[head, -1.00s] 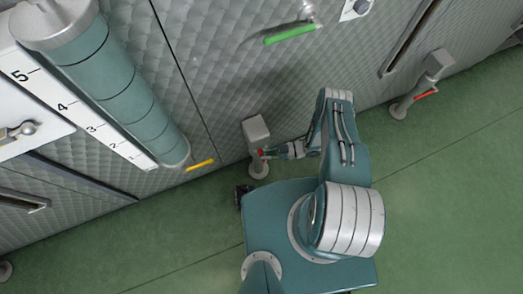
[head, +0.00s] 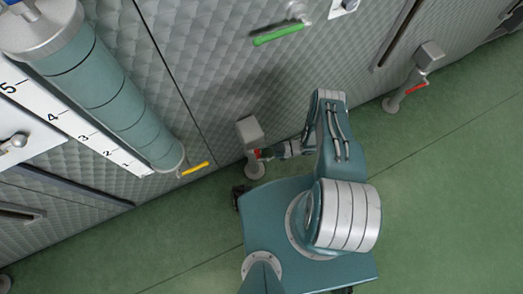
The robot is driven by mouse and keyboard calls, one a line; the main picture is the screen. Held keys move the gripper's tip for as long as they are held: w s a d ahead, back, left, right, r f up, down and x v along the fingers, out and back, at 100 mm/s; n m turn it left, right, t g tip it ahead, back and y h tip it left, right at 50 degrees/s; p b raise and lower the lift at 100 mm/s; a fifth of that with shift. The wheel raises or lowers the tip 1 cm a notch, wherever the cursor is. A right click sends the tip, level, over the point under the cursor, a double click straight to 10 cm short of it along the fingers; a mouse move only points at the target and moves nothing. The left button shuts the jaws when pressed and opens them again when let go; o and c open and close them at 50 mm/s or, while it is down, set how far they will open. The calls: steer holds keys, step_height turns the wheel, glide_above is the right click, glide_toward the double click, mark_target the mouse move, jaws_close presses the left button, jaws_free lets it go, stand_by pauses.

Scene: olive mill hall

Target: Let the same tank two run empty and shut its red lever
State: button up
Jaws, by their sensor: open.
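A red lever (head: 257,155) sits on a grey outlet pipe (head: 249,131) low at the foot of the quilted metal tank (head: 220,65). My gripper (head: 264,154) is open beside this lever, its tips close to or touching it; I cannot tell which. The arm partly hides the lever, so its angle is unclear. Another red lever (head: 416,88) hangs on a second outlet (head: 427,58) further right. No tank number is legible, and I cannot see whether anything flows.
A teal cylinder (head: 110,85) stands by a scale marked 1 to 5 (head: 75,125), with a yellow lever (head: 194,169) at its foot. A green lever (head: 279,34) is higher on the tank. Green floor (head: 440,200) is clear to the right.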

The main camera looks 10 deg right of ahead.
steer(key=d, duration=1.2)
steer(key=shift+r, duration=0.35)
steer(key=shift+s, duration=0.1)
stand_by(6.3)
